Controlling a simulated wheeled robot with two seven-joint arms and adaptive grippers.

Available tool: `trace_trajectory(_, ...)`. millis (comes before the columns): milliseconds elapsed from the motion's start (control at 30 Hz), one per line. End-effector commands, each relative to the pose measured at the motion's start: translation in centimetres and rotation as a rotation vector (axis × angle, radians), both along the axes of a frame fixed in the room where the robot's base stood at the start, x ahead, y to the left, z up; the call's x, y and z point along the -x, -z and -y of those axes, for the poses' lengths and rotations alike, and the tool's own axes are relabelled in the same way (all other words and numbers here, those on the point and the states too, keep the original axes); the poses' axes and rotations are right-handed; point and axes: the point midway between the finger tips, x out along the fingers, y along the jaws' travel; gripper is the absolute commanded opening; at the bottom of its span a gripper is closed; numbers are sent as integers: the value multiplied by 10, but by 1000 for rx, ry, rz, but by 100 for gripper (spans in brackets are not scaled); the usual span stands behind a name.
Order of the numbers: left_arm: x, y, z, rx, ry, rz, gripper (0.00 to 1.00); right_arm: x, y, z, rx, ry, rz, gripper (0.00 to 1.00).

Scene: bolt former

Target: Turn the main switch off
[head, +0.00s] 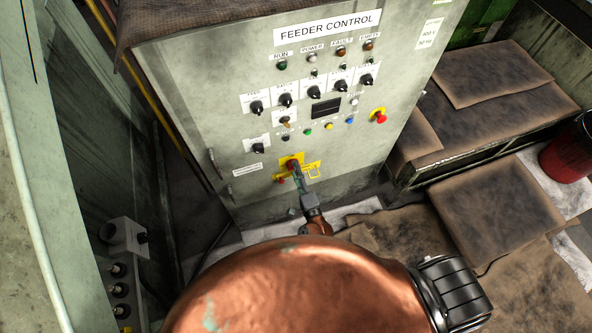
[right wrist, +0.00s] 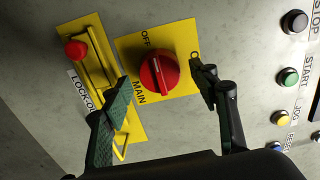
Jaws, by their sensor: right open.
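The main switch is a red rotary knob (right wrist: 159,72) on a square yellow plate (right wrist: 186,30), marked OFF at its upper left and MAIN at its lower left. A label at its right is partly hidden by a finger. In the head view the switch (head: 290,162) sits low on the grey cabinet, partly covered by my right gripper (head: 296,170). In the right wrist view my right gripper (right wrist: 160,82) is open, with one finger on each side of the knob; I cannot tell whether they touch it. I cannot tell exactly where the knob points. My left gripper is out of view.
A yellow lock-out plate (right wrist: 128,110) with a red knob (right wrist: 76,51) lies beside the switch. The feeder control cabinet (head: 190,90) carries several dials, buttons and a red emergency stop (head: 381,118). A red bucket (head: 563,160) stands at the far right.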

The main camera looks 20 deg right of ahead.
Motion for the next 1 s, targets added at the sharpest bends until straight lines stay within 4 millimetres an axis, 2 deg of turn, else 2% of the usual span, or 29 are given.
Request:
trace_trajectory(300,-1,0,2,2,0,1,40,64,1,3,1,1,-3,55)
trace_trajectory(500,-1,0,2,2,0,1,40,97,1,4,1,0,-2,55)
trace_trajectory(700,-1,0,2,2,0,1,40,111,0,5,0,1,0,55)
trace_trajectory(1000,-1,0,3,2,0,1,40,112,0,4,0,1,0,55)
